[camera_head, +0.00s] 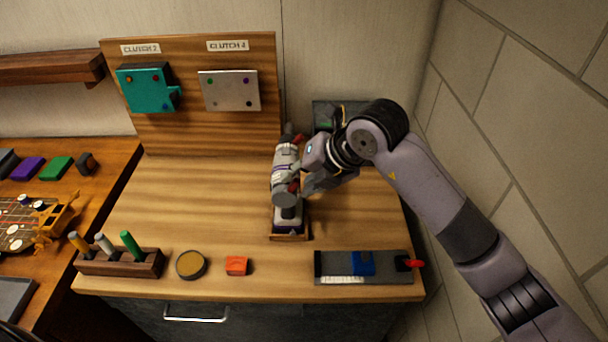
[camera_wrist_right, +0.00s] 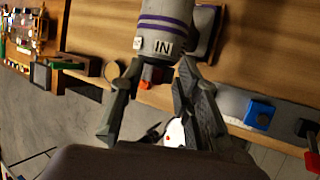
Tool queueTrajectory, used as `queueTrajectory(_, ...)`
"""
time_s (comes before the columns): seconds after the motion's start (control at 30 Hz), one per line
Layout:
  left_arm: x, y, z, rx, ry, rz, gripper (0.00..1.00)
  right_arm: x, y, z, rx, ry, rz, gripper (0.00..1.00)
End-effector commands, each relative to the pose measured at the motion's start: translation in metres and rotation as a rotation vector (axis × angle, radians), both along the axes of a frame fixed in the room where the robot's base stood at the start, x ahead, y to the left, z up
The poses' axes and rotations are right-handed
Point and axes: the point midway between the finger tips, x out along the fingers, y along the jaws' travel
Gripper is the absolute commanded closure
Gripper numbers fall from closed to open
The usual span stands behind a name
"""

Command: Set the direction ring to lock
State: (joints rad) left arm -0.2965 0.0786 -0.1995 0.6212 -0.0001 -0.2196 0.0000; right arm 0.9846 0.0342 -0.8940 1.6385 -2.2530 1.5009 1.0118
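A grey-white, purple-banded power tool (camera_head: 286,165) stands in a small wooden holder (camera_head: 289,238) on the bench. Its ring (camera_wrist_right: 162,45) shows at the top of the right wrist view, with an "IN" label facing the camera and part of another label at its left. My right gripper (camera_head: 303,183) is beside the tool, on its right in the head view. In the right wrist view its fingers (camera_wrist_right: 160,66) are spread apart, with their tips at either side of the ring's lower edge. I cannot tell whether they touch it. My left gripper is out of view.
A wooden board (camera_head: 190,125) holds a teal plate (camera_head: 145,90) and a grey plate (camera_head: 229,90). Along the front edge are a pen rack (camera_head: 120,264), a round tin (camera_head: 191,265), an orange block (camera_head: 237,266) and a grey fixture (camera_head: 335,266) with a blue block.

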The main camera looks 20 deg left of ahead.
Motion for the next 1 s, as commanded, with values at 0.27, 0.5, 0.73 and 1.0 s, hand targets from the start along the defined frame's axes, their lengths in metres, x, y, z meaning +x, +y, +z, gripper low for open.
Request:
queueTrajectory(0.27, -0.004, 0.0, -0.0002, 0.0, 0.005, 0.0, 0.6, -0.0007, 0.0007, -0.0003, 0.0, -0.001, 0.001, 0.71)
queueTrajectory(0.5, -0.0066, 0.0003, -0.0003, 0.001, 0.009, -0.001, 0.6, -0.0006, 0.0006, -0.0003, 0.0, -0.001, 0.001, 0.87)
queueTrajectory(0.73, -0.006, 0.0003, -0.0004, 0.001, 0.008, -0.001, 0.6, -0.0005, 0.0005, -0.0002, 0.0, -0.001, 0.001, 1.0)
queueTrajectory(1.0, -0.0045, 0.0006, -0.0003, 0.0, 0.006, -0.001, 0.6, -0.0007, 0.0006, -0.0001, 0.0, -0.001, 0.001, 1.0)
